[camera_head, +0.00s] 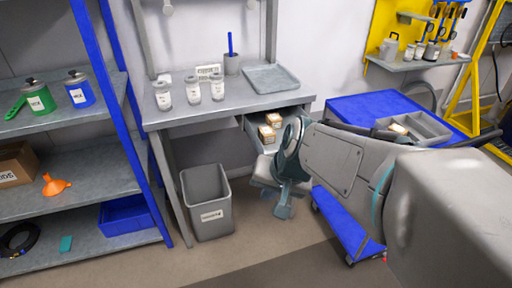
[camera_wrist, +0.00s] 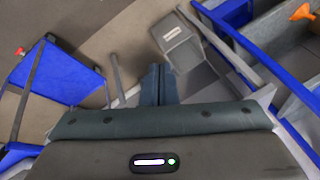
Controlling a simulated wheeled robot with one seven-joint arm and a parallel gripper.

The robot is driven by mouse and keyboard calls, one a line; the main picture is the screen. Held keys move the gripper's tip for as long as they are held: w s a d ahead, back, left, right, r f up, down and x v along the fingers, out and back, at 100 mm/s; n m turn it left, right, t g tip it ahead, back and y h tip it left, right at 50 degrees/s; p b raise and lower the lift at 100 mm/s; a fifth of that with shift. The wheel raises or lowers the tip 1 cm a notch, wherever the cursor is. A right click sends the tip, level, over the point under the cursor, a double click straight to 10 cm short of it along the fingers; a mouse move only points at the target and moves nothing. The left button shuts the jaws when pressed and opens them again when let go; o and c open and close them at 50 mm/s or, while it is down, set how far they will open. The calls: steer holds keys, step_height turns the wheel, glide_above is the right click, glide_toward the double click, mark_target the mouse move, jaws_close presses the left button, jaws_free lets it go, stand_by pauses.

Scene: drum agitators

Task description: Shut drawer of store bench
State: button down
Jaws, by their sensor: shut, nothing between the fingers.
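The store bench (camera_head: 225,105) is a grey bench against the wall. Its drawer (camera_head: 251,135) is pulled out under the right part of the top, with small tan boxes (camera_head: 266,133) inside. My arm covers the drawer's right and front parts, so its front and handle are hidden. My gripper (camera_head: 283,211) points down in front of the bench, lower than the drawer, and is shut and empty. In the wrist view its closed fingers (camera_wrist: 157,84) point toward the floor beside the bin. I cannot tell whether my wrist touches the drawer.
A grey bin (camera_head: 207,203) stands under the bench, left of my gripper; it also shows in the wrist view (camera_wrist: 181,52). A blue cart (camera_head: 370,106) stands right of the bench. Shelves (camera_head: 75,150) stand left. Jars (camera_head: 192,90) and a tray (camera_head: 271,79) are on the bench.

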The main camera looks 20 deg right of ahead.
steer(key=w+d+f+m+t+h+b, duration=0.1)
steer(key=w+d+f+m+t+b, duration=0.2)
steer(key=w+d+f+m+b, duration=0.25)
steer(key=w+d+f+m+t+h+b, duration=0.1)
steer(key=w+d+f+m+t+b, duration=0.15)
steer(key=w+d+m, duration=0.4)
steer(key=w+d+r+b+x, duration=0.1)
steer(key=b+x, duration=0.2)
steer(key=x, duration=0.8)
steer(key=shift+d+m, duration=0.3)
steer(key=shift+d, duration=0.1)
steer(key=shift+g, duration=0.25)
